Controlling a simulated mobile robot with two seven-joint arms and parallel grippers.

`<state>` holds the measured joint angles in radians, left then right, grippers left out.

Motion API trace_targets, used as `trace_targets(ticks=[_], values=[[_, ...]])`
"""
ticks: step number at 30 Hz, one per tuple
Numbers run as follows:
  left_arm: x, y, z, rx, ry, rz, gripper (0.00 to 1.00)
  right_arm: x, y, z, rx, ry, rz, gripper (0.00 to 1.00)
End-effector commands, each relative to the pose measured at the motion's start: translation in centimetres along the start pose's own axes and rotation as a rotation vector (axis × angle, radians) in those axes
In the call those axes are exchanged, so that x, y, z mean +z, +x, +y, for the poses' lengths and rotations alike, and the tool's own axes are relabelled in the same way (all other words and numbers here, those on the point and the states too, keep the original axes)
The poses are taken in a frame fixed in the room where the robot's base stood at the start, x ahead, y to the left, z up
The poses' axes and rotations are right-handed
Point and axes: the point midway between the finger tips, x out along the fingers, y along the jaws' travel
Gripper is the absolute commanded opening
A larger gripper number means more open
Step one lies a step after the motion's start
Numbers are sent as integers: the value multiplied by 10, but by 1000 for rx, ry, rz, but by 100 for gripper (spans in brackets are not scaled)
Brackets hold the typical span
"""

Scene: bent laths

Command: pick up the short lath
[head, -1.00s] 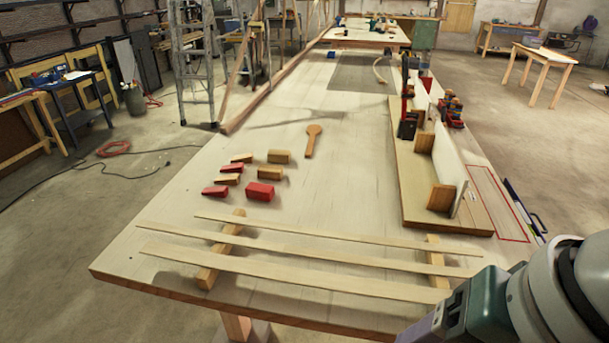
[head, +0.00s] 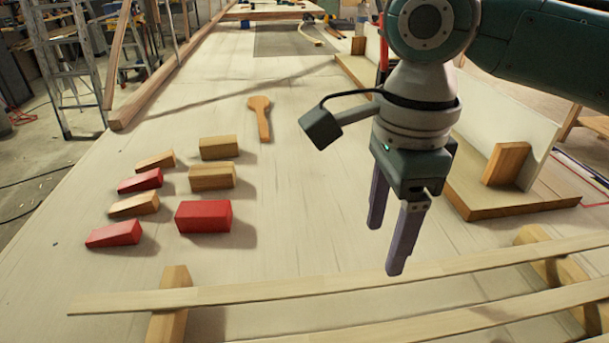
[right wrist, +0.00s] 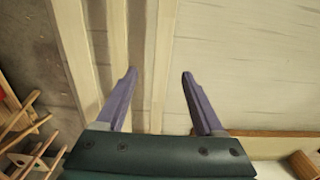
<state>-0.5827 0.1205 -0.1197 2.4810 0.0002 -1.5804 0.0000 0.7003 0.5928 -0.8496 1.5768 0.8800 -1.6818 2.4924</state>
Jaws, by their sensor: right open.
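Pale, thin laths lie side by side across wooden supports. The farthest lath (head: 300,288) crosses the whole front of the head view; a nearer lath (head: 450,321) is cut off by the picture edge. I cannot tell for sure which is the short one. My right gripper (head: 385,248) points down, open and empty, above the table just beyond the farthest lath in the head view. In the right wrist view its fingertips (right wrist: 158,74) stand apart, with one lath (right wrist: 164,40) running between them in the picture. Two more laths (right wrist: 117,40) (right wrist: 76,50) lie to the left. My left gripper is out of view.
Wooden supports (head: 168,322) (head: 555,268) carry the laths. Several red and wooden blocks (head: 204,216) sit at the left, with a paddle-shaped wooden tool (head: 260,118) behind. A wooden base with a white upright board (head: 520,130) stands at the right. Mid-table is clear.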

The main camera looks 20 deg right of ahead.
Motion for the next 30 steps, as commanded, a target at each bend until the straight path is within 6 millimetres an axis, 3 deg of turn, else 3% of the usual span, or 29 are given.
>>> trace_targets(ticks=[15,23,30], values=[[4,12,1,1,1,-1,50,7,64,-3,0,-4,0,70],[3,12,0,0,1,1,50,7,66,-3,-2,-5,-1,70],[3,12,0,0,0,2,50,7,66,-3,-2,-5,-1,44]])
